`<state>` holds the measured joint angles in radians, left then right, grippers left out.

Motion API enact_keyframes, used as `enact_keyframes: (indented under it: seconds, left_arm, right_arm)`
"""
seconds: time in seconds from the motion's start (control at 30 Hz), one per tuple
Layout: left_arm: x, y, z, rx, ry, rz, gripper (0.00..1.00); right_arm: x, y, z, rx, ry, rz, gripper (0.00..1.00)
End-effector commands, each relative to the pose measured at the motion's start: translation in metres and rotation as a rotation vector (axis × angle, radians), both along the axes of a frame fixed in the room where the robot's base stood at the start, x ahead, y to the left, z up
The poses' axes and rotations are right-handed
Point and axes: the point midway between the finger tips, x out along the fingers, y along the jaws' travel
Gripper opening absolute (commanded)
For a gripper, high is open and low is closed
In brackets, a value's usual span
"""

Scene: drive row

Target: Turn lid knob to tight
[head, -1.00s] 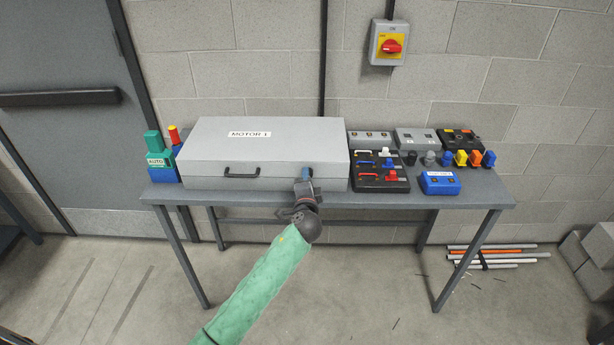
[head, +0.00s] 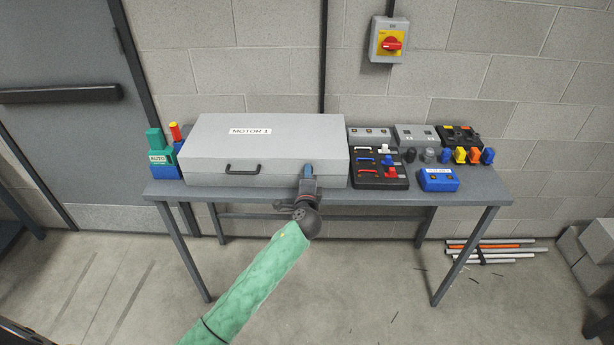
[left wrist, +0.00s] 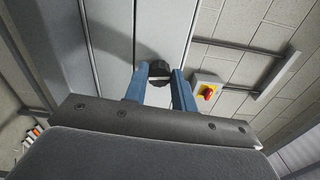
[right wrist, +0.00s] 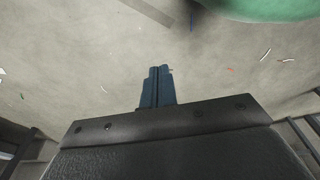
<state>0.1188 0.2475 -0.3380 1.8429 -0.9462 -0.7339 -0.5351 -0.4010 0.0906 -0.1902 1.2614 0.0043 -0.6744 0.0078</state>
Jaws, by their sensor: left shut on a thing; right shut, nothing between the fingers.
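The grey box (head: 215,155) labelled MOTOR 1 stands on the table with its lid down. The lid knob (left wrist: 153,68) shows in the left wrist view as a dark round knob on the box front, between my fingertips. My left gripper (head: 308,168) is at the right part of the box front and hides the knob in the head view. Its blue fingers, also in the left wrist view (left wrist: 158,77), are shut on the knob. I cannot read any mark for tight. My right gripper (right wrist: 158,72) is shut and empty, over bare floor in the right wrist view.
A black handle (head: 243,169) is on the box front, left of my gripper. Green and blue blocks (head: 158,155) stand left of the box. A black switch panel (head: 380,176) and a blue box (head: 438,180) stand close on the right. The table (head: 470,190) has a bare front strip.

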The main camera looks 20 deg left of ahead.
Motion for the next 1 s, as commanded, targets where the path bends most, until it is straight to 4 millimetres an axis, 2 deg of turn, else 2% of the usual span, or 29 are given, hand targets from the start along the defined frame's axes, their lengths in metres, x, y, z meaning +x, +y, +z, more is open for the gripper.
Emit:
enact_keyframes:
  seconds: [0.07,0.1,0.2,0.47,0.63,0.73,1.0]
  left_arm:
    - [0.0,-0.002,-0.001,-0.001,0.001,-0.003,0.03]
    - [0.0,-0.002,-0.001,-0.001,0.001,-0.003,0.3]
    - [0.0,-0.001,-0.001,-0.001,0.001,-0.002,0.48]
    - [0.0,-0.001,-0.001,-0.001,0.001,-0.001,0.48]
    - [-0.008,-0.003,-0.003,-0.001,0.001,-0.001,0.48]
    - [-0.02,-0.007,-0.004,-0.003,0.0,-0.001,0.48]
    - [-0.056,-0.018,-0.003,-0.002,0.001,-0.002,0.48]
  right_arm:
    - [0.0,-0.001,0.0,-0.001,0.0,0.0,0.0]
    - [0.001,-0.001,0.0,-0.001,0.0,0.0,0.0]
    - [0.001,-0.001,0.0,-0.001,0.0,0.0,0.0]
    - [0.001,-0.001,0.0,-0.001,-0.001,0.0,0.0]
    - [0.001,0.001,-0.001,0.0,0.007,-0.001,0.0]
    - [0.002,0.012,0.014,0.011,0.014,-0.004,0.0]
    - [0.014,0.019,0.044,0.018,0.03,-0.01,0.0]
